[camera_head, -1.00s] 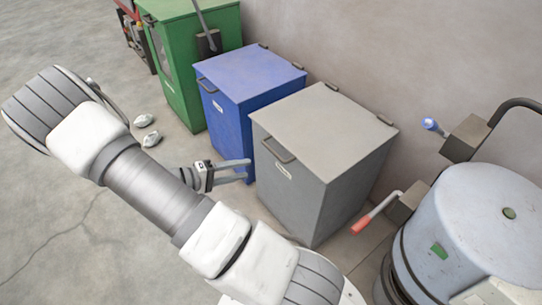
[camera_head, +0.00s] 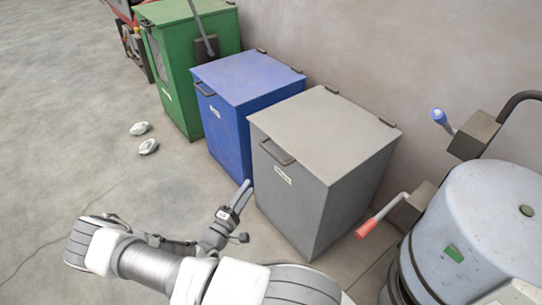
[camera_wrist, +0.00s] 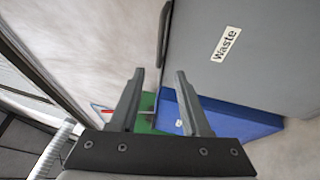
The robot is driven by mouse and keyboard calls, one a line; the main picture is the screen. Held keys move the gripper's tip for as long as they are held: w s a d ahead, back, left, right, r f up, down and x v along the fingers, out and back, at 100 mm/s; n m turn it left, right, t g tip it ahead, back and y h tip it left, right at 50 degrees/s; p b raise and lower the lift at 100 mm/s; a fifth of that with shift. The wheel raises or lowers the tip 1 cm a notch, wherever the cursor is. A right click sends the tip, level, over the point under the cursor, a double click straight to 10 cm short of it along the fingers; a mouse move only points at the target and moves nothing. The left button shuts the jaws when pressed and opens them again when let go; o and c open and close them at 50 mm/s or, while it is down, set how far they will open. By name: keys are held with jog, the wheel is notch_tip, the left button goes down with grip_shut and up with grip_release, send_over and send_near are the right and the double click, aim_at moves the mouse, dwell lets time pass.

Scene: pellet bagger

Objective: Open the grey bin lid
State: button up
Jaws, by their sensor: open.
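The grey bin (camera_head: 298,195) stands against the wall with its flat lid (camera_head: 325,128) shut. A dark bar handle (camera_head: 277,153) sits at the lid's front edge, above a white label. My gripper (camera_head: 246,189) is in front of the bin's lower front left, below the handle and apart from it. In the wrist view my gripper (camera_wrist: 159,75) is open and empty. That view shows the grey bin's front (camera_wrist: 270,60) with the label "Waste" and the handle (camera_wrist: 163,40) beyond the fingertips.
A blue bin (camera_head: 235,135) and a green bin (camera_head: 180,85) stand left of the grey one. A pale drum (camera_head: 475,230) and a red-tipped lever (camera_head: 375,225) are at the right. Two pale lumps (camera_head: 146,138) lie on the floor. Floor at left is open.

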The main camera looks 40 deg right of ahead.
aim_at(271, 152)
jog(key=shift+b+x, duration=1.85)
jog(key=shift+x, duration=6.35)
jog(key=shift+s+f, duration=0.1)
jog(key=shift+f, duration=0.05)
jog(key=shift+c, duration=0.3)
grip_shut()
